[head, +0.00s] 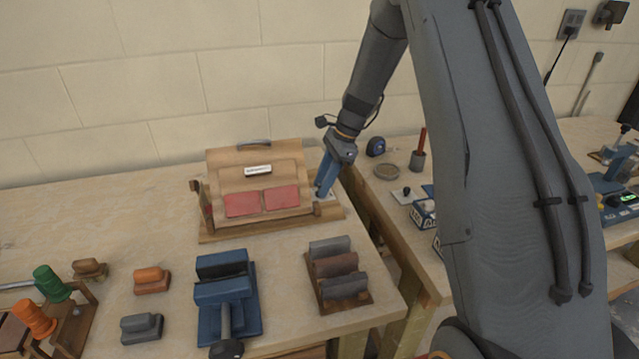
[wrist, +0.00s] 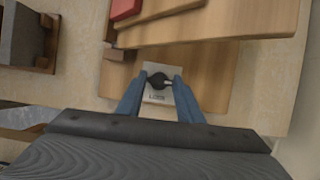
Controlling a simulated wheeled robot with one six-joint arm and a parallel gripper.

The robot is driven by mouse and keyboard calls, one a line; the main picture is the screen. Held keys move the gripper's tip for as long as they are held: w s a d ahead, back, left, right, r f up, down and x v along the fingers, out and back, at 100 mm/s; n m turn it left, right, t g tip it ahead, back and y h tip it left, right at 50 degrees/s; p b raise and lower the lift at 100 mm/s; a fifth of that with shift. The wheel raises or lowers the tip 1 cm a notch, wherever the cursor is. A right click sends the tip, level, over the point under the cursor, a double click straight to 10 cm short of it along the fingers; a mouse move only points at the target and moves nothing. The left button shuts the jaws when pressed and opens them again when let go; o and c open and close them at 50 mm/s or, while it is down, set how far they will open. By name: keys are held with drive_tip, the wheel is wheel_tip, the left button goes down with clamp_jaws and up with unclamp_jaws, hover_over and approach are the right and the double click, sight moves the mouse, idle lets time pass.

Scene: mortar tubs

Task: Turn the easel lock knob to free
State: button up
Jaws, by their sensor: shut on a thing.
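The dark lock knob (wrist: 158,82) sits on a pale plate (wrist: 157,96) on the easel's wooden base, in the wrist view. My gripper (head: 324,186) reaches down at the easel's right side. In the wrist view its blue fingers (wrist: 159,90) are shut on the knob, one on each side. The knob's pointed end aims right. In the head view the fingers hide the knob.
A blue vise-like block (head: 228,300) and a wooden rack of grey and brown blocks (head: 338,268) stand in front of the easel. Several loose handled blocks and spools lie at left. A gap separates this bench from the right bench, which holds a tape measure (head: 376,147).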

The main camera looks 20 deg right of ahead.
drive_tip(key=shift+d+f, duration=0.1)
drive_tip(key=o, duration=1.1)
drive_tip(key=shift+d, duration=0.1)
drive_tip(key=shift+r, duration=0.25)
drive_tip(key=b+v, duration=0.2)
drive_tip(key=v, duration=0.5)
drive_tip(key=shift+r, duration=0.2)
